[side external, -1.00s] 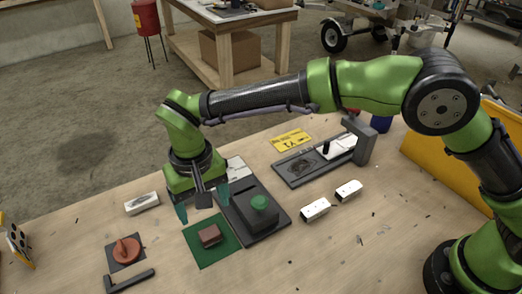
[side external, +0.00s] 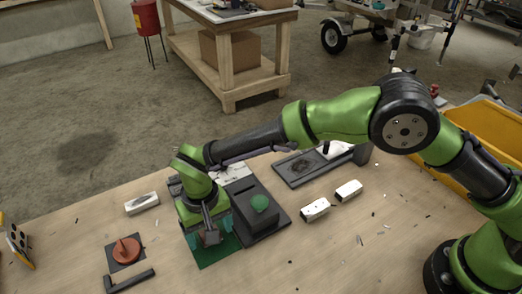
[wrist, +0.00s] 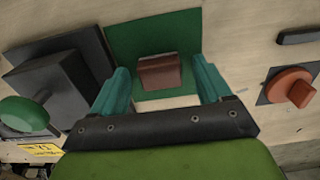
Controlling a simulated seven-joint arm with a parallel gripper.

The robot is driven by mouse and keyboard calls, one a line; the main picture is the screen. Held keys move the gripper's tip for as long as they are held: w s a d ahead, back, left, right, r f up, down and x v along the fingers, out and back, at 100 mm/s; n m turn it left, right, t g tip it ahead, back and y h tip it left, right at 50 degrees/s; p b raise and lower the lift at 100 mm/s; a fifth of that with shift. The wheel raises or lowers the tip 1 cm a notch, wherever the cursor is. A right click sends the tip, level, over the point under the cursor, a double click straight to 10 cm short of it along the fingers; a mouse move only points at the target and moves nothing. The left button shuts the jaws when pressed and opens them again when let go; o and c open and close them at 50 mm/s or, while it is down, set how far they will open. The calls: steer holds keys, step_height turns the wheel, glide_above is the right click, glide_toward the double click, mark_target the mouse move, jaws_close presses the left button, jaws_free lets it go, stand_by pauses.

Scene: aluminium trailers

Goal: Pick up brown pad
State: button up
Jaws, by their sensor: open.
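The brown pad (wrist: 159,72) is a small reddish-brown block lying on a green square mat (wrist: 125,35). In the wrist view it sits between and beyond the two teal fingers of my gripper (wrist: 162,85), which are open with a gap on each side of it. In the side external view my gripper (side external: 208,236) is low over the green mat (side external: 215,255), and the pad is mostly hidden behind the gripper there. I cannot tell the exact height of the fingertips above the mat.
A dark grey block with a green knob (side external: 259,204) stands close on the right of the mat. A red-orange knob on a dark plate (side external: 126,250) and a dark bar (side external: 130,280) lie to the left. Two white blocks (side external: 315,209) sit further right.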

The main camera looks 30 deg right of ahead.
steer(key=c, duration=1.1)
step_height(320, 180, up, 10)
steer(key=shift+r, duration=0.1)
steer(key=o, duration=0.5)
steer(key=c, duration=0.4)
steer(key=w+d+r+m, duration=0.1)
steer(key=w+d+m, duration=0.25)
steer(key=d, duration=0.55)
steer(key=w+d+m, duration=0.2)
steer(key=w+d, duration=0.3)
steer(key=d, duration=0.3)
steer(key=shift+c, duration=0.2)
steer(key=s+d+f+m, duration=0.1)
steer(key=d+f+m, duration=0.1)
steer(key=d+m, duration=1)
steer(key=d, duration=0.6)
steer(key=shift+s+d+f, duration=0.2)
steer(key=shift+s, duration=0.05)
